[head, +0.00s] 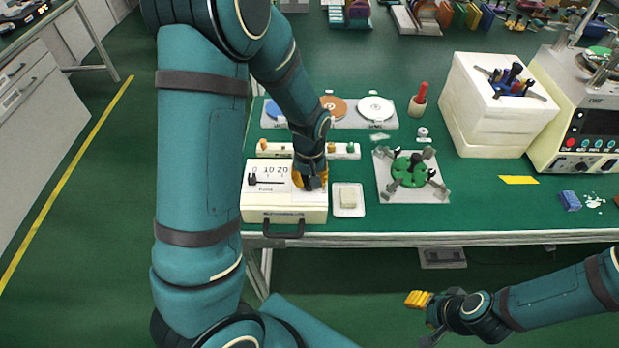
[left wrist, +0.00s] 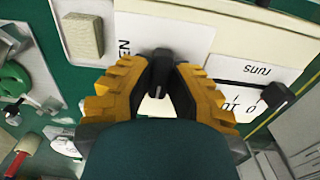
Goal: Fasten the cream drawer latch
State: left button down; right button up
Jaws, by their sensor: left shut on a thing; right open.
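The cream drawer box (head: 285,213) stands at the front left edge of the green table, with a dark handle (head: 284,233) on its front. My left gripper (head: 310,180) is over the right part of its top. In the left wrist view, the left gripper's yellow fingers (left wrist: 161,88) are shut on a black latch knob (left wrist: 160,68) beside a white label (left wrist: 140,35) ending in "EN". The knob's lower end is partly hidden by the fingers. My right gripper (head: 425,303) is open and empty, low in front of the table at the right.
A black slider (head: 252,180) sits on the "runs" scale of the box. A white dish with a beige block (head: 348,199) lies just right of the box. A green disc fixture (head: 410,170) and a cream tool block (head: 497,110) stand farther right.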

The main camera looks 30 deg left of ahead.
pick_arm(q)
jog(key=shift+s, duration=0.1)
dwell(0.4)
jog(key=c, duration=0.9)
grip_release()
notch_tip(320, 180, up, 12)
